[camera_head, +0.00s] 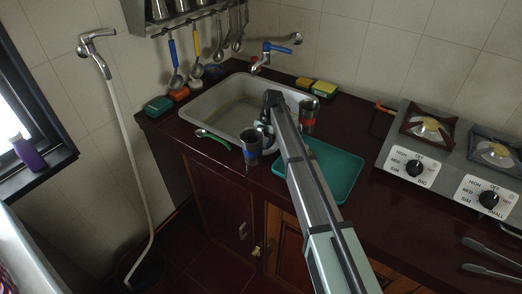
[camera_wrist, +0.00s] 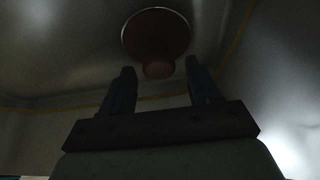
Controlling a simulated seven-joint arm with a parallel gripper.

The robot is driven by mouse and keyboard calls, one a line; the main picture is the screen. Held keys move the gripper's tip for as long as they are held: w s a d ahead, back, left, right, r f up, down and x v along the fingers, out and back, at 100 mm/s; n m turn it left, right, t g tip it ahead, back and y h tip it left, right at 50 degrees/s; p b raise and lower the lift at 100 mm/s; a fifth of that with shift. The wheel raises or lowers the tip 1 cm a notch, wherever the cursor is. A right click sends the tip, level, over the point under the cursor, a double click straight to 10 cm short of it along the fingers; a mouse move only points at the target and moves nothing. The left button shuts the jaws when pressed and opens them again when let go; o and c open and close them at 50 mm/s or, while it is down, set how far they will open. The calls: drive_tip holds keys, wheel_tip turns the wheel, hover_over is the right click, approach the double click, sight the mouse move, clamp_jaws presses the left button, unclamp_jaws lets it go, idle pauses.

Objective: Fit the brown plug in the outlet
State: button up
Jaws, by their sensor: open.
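The brown plug (camera_wrist: 157,32) shows in the wrist view as a round disc with a small knob toward my gripper. A thin pale rim runs around its edge. I cannot tell whether this rim belongs to the plug or to the outlet, which I cannot make out separately. My gripper (camera_wrist: 160,67) is open and empty, with its two fingertips on either side of the knob in the picture. Contact is not visible. In the head view my arm reaches over the sink (camera_head: 200,112), hiding its near right part; the plug and fingertips are not visible there.
Another metal cup (camera_head: 309,116) is right of my arm. A teal board (camera_head: 335,172) lies on the counter. The faucet (camera_head: 275,50) is behind the sink.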

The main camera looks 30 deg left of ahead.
drive_tip(key=v, duration=1.1)
